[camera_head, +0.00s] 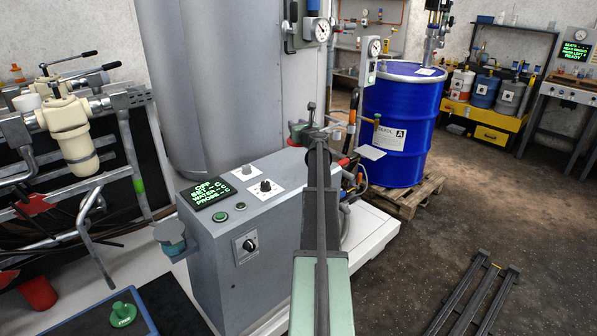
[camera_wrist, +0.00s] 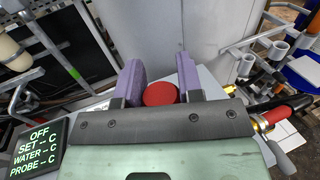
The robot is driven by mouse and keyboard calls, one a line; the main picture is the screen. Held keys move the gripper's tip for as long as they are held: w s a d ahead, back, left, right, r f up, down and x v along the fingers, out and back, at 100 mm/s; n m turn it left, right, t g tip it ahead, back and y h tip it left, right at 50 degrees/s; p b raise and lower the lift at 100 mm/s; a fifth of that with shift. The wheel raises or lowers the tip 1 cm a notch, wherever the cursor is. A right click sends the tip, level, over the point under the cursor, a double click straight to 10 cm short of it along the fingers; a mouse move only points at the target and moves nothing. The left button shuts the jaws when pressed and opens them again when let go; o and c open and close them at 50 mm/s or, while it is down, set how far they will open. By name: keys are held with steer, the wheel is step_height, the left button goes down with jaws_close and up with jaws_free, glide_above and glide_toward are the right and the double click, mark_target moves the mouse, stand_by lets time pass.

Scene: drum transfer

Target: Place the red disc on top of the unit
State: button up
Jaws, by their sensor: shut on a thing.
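The red disc (camera_wrist: 160,93) shows in the wrist view between the two purple fingers of my gripper (camera_wrist: 158,84). My gripper is shut on it. The unit (camera_head: 215,262) is a grey cabinet with a sloped top, a green-lettered display (camera_head: 208,195), knobs and a green button. Its display also shows at lower left in the wrist view (camera_wrist: 38,145). My gripper is over or close to the unit's back part, by the large grey cylinder (camera_wrist: 175,30). In the head view my arm hides the disc, and I cannot tell the gap below it.
A blue drum (camera_head: 402,125) stands on a wooden pallet (camera_head: 408,200) behind right. Pipes and a red-handled valve (camera_wrist: 275,115) are close to the gripper's right. A cream filter assembly (camera_head: 68,125) is at left. Dark rails (camera_head: 475,295) lie on open floor at right.

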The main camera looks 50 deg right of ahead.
step_height(320, 180, down, 14)
steer(key=b, duration=1)
steer(key=shift+d+r+b, duration=0.1)
steer(key=shift+r+b, duration=0.15)
steer(key=shift+b, duration=0.1)
steer(key=shift+r+p, duration=0.3)
steer(key=shift+f, duration=0.2)
steer(key=o, duration=1)
steer(key=shift+r, duration=0.15)
steer(key=shift+s+r, duration=0.1)
steer(key=shift+s, duration=0.05)
steer(key=v, duration=1.1)
steer(key=shift+s+a, duration=0.3)
